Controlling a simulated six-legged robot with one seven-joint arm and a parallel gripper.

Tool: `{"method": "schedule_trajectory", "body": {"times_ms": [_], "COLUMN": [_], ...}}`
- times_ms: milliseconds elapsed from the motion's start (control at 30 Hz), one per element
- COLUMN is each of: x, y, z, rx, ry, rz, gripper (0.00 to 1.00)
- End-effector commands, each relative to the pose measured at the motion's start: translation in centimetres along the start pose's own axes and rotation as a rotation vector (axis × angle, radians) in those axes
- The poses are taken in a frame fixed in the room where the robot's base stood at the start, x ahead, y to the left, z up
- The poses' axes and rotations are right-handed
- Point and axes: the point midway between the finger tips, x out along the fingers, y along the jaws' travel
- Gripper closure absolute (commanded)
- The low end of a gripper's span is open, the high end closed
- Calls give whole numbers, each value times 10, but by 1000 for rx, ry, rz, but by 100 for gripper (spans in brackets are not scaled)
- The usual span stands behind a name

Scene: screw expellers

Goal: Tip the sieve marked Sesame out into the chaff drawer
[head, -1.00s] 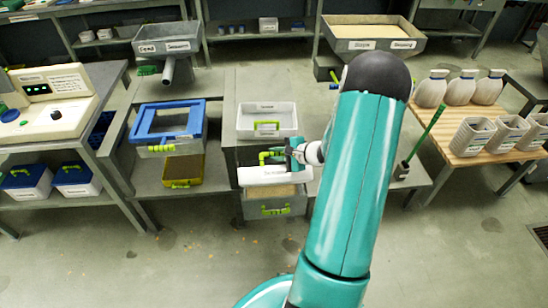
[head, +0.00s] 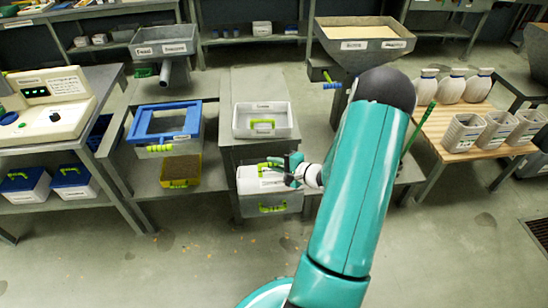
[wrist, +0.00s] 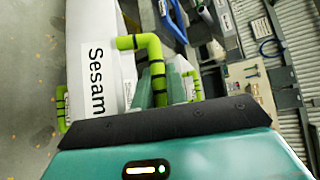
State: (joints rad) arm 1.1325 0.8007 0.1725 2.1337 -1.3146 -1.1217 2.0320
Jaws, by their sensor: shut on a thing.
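The white sieve (head: 250,182), with a lime green handle, is held over the open drawer at the lower front of the grey cabinet. In the wrist view its label (wrist: 95,80) reads "Sesam", the rest cut off, and the lettering runs sideways. My gripper (head: 288,165) is shut on the sieve's green handle, which also shows in the wrist view (wrist: 140,42). The sieve looks tilted, and its inside is hidden. The grey drawer (head: 290,206), with a green handle, is directly beneath; the sieve hides its contents.
A pale tray (head: 263,132) with a green handle stands on the cabinet top above. A blue-framed box (head: 165,124) and a yellow sieve box (head: 180,170) are on the left bench. A wooden table (head: 480,140) with tubs is on the right. Floor in front is open.

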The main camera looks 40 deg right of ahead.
Motion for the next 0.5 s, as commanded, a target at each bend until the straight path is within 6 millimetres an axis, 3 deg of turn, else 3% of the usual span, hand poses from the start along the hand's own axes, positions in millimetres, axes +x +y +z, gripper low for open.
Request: {"method": "schedule_trajectory", "body": {"times_ms": [500], "x": [-23], "y": [47], "z": [24], "rx": [-282], "ry": [2], "rz": [-289], "gripper": [100]}}
